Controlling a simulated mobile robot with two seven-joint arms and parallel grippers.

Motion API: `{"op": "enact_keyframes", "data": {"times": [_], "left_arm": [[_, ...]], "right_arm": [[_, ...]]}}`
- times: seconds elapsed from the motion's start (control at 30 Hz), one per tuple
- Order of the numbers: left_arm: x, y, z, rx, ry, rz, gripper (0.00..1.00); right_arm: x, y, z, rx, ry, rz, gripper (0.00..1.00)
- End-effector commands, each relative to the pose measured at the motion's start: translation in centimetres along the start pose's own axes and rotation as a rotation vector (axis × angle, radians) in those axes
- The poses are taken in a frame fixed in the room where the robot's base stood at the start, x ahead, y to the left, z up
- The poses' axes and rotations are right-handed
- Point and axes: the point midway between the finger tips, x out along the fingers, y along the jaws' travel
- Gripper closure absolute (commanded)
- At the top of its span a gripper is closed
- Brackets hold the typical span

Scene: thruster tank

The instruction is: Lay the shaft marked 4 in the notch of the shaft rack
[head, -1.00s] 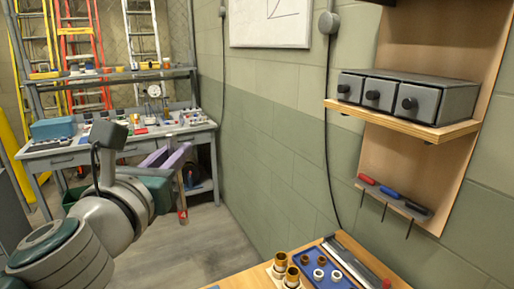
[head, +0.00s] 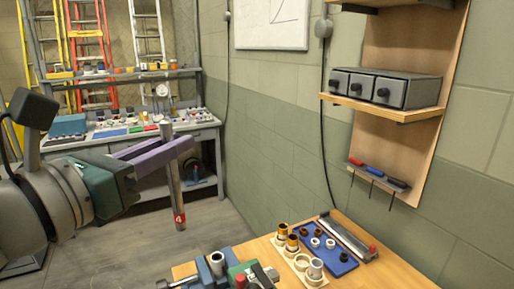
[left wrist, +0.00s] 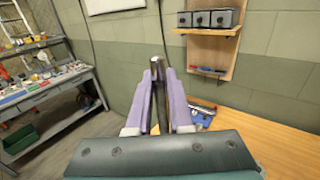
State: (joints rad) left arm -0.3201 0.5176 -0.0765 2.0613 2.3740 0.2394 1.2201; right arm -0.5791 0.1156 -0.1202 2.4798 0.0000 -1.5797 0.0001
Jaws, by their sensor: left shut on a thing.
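My left gripper (head: 178,148) has purple fingers and is shut on the shaft marked 4 (head: 177,190). The shaft is a grey metal rod with a red band bearing a 4 near its lower end. It hangs about upright in the air, left of the table. In the left wrist view the shaft (left wrist: 156,90) stands between the two purple fingers (left wrist: 158,108). A long grey holder (head: 346,238) with a red end lies at the table's back right; I cannot tell whether it is the shaft rack, and no notch shows clearly. My right gripper is not in view.
On the wooden table (head: 400,275) are a blue tray (head: 340,266) with rings, a pale block with brass and white bushings (head: 292,243), and a vise-like device (head: 215,265) at the front left. A shelf (head: 385,105) with drawers hangs above. A workbench (head: 100,145) stands behind.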

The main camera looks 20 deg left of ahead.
Motion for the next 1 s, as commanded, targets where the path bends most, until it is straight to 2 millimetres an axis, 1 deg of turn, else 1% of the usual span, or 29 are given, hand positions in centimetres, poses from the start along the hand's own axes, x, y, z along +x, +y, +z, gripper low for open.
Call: {"op": "enact_keyframes", "data": {"times": [0.03, 0.2, 0.3, 0.6, 0.8, 1.0], "left_arm": [[-0.9, -0.6, 0.8, 0.013, 0.001, -0.076, 1.00], [-4.2, -3.6, 4.0, 0.007, 0.006, -0.372, 1.00], [-5.9, -5.2, 5.8, 0.003, 0.003, -0.532, 1.00], [-9.8, -8.6, 9.9, 0.003, -0.001, -0.890, 1.00], [-10.6, -8.5, 11.7, 0.001, -0.011, -0.918, 1.00], [-10.8, -8.4, 11.8, -0.004, -0.012, -0.925, 1.00]], "right_arm": [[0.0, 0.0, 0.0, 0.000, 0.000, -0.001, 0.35], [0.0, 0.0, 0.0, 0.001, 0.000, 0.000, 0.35], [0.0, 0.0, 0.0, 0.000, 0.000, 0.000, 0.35], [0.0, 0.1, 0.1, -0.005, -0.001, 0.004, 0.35], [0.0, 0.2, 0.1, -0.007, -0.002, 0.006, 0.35], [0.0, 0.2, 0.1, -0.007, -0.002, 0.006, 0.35]]}}
